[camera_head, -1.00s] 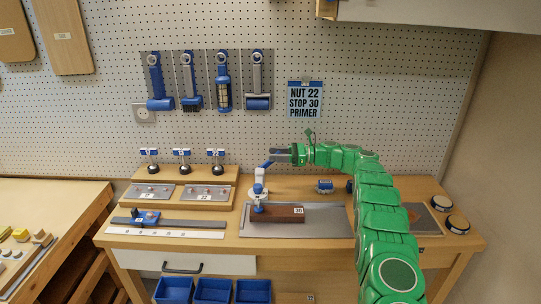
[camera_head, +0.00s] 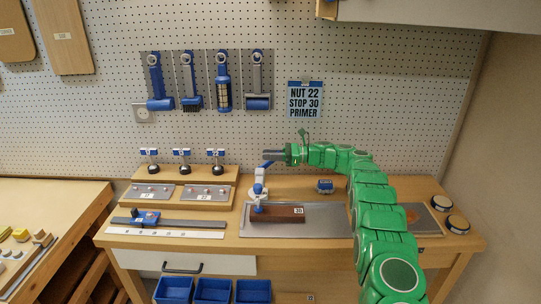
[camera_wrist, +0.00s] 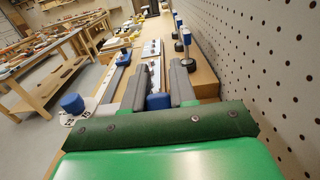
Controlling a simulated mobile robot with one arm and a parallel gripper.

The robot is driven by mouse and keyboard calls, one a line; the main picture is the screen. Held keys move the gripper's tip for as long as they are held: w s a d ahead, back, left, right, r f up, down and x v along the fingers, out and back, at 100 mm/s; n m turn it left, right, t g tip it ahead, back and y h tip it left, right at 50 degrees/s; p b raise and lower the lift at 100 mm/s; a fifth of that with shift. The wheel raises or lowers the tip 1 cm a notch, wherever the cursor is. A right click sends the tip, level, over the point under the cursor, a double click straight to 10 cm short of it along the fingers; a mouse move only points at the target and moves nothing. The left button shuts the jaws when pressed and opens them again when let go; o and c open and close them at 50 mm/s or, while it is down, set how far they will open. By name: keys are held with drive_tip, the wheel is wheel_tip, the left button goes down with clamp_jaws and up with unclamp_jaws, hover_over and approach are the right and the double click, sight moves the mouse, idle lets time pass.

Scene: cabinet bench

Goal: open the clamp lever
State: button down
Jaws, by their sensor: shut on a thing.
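The clamp (camera_head: 259,186) is white and blue and stands at the left end of the grey metal plate, beside a dark brown block (camera_head: 285,213) labelled 30. Its blue lever (camera_head: 266,164) rises from the top, tilted up to the right. My gripper (camera_head: 268,154) reaches in from the right at the lever's upper end. In the wrist view, a blue piece (camera_wrist: 158,101), apparently the lever's end, sits between the two grey fingers. My gripper is shut on it. A second blue cap (camera_wrist: 72,103), seemingly part of the clamp, shows left of the fingers.
Several stamp-like tools (camera_head: 182,163) stand on the raised wooden shelf behind left. A blue slider (camera_head: 145,217) sits on a grey rail at the left. A small blue object (camera_head: 324,187) lies right of the clamp. The pegboard (camera_head: 380,90) rises close behind my gripper.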

sight(259, 167)
drive_tip(key=shift+a, duration=0.1)
drive_tip(key=shift+a+r+h, duration=0.3)
drive_tip(key=shift+a+h, duration=0.3)
drive_tip(key=shift+h, duration=0.25)
drive_tip(key=shift+a+r+h, duration=0.25)
drive_tip(key=shift+a+h, duration=0.35)
drive_tip(key=shift+h, duration=0.25)
drive_tip(key=a+h, duration=0.1)
drive_tip(key=h, duration=0.1)
drive_tip(key=shift+a+h, duration=0.3)
drive_tip(key=shift+a, duration=0.05)
drive_tip(key=shift+a+f+h, duration=0.1)
drive_tip(key=shift+a+h, duration=0.35)
drive_tip(key=shift+h, duration=0.25)
drive_tip(key=shift+f, duration=0.1)
drive_tip(key=c, duration=1)
unclamp_jaws()
drive_tip(key=shift+d, duration=0.15)
